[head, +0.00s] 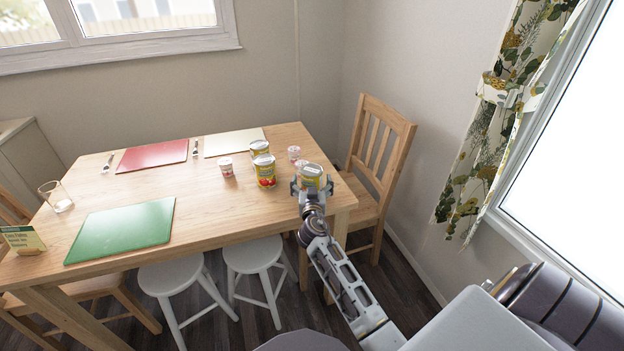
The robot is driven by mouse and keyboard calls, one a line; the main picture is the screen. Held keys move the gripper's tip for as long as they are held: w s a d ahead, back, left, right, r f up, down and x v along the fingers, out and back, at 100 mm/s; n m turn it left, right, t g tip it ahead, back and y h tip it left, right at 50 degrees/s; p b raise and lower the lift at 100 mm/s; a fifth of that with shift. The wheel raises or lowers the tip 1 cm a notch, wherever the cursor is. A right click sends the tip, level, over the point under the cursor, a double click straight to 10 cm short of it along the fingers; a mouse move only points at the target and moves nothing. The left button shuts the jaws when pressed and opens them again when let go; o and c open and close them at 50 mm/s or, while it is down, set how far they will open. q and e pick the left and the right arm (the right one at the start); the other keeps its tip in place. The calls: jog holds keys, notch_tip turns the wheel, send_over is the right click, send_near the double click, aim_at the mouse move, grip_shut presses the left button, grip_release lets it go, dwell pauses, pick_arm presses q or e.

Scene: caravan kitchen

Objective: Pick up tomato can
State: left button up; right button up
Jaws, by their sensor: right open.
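A can with a red and yellow label that looks like tomatoes (265,173) stands upright near the right end of the wooden table. A second can (260,147) stands just behind it. A third can with a yellowish label and pale lid (312,171) stands at the right, near the table's front right corner. My right gripper (312,186) is open, with its fingers on either side of this third can; I cannot tell whether they touch it. The gripper hides this can's lower part, so its label is not readable. My left gripper is not in view.
Small cups (226,167) (294,153) stand around the cans. Red (152,156), cream (234,142) and green (121,230) mats, a glass (57,197) and a small sign (22,240) occupy the table. A wooden chair (381,150) stands close to its right end.

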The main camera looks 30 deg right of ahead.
aim_at(312, 169)
jog(key=shift+s+a+r, duration=0.1)
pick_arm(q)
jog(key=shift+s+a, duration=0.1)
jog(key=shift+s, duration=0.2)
pick_arm(e)
jog(key=c, duration=1.5)
jog(key=shift+o, duration=0.2)
jog(key=shift+r, duration=0.25)
jog(key=shift+r, duration=0.2)
jog(key=shift+r+p, duration=0.3)
jog(key=shift+r, duration=0.3)
notch_tip(312, 169, up, 6)
jog(key=shift+r+p, duration=0.1)
jog(key=shift+p, duration=0.8)
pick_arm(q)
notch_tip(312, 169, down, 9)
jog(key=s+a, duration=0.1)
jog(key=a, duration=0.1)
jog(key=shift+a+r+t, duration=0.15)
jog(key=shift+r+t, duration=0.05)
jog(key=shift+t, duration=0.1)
pick_arm(e)
jog(key=shift+r, duration=0.9)
